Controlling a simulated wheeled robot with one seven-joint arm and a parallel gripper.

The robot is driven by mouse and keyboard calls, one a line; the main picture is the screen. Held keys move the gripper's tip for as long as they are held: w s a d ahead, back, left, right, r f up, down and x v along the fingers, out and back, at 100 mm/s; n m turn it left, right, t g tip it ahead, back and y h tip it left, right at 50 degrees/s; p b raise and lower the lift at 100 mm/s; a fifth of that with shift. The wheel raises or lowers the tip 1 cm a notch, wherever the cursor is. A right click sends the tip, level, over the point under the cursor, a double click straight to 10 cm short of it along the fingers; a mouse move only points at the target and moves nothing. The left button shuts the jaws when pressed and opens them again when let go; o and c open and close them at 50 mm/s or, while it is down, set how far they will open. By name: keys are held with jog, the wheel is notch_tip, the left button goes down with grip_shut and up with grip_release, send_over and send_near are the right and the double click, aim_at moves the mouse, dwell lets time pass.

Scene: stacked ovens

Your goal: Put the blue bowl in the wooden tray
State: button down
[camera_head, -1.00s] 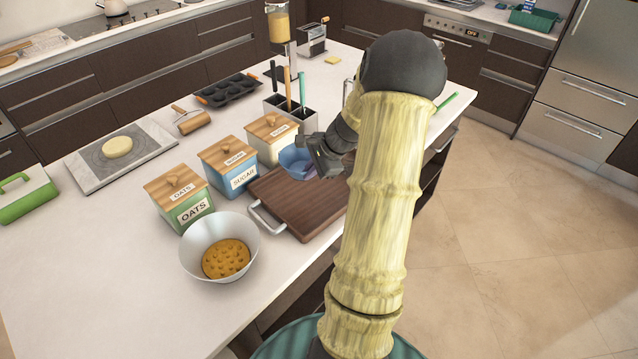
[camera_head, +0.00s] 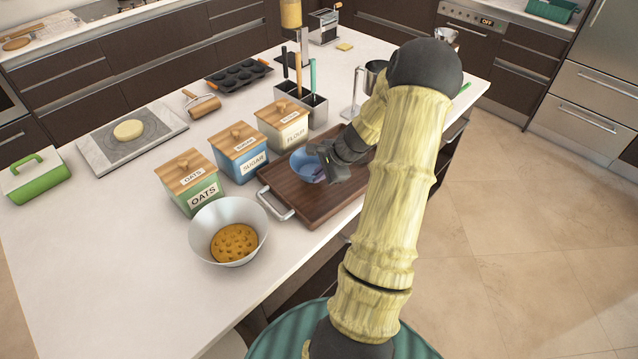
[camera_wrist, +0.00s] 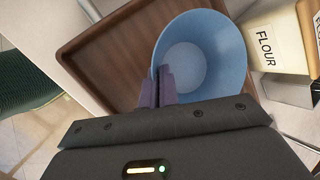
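My gripper (camera_head: 322,172) is at the right side of the bowl. In the wrist view, the purple fingers (camera_wrist: 160,86) are close together at the bowl's rim, shut on it. The fingers hide that part of the rim.
Flour (camera_head: 283,125), sugar (camera_head: 239,153) and oats (camera_head: 190,183) boxes stand along the tray's left side. A white bowl with a cookie-like disc (camera_head: 229,231) is in front. A utensil holder (camera_head: 301,105) stands behind. The counter's front left is clear.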

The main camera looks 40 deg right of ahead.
jog(key=shift+f, duration=1.8)
jog(key=shift+f, duration=0.2)
jog(key=c, duration=1.7)
grip_release()
jog(key=shift+r, duration=0.2)
jog(key=b+v, duration=0.1)
jog(key=v, duration=1.1)
jog(key=shift+a, duration=0.15)
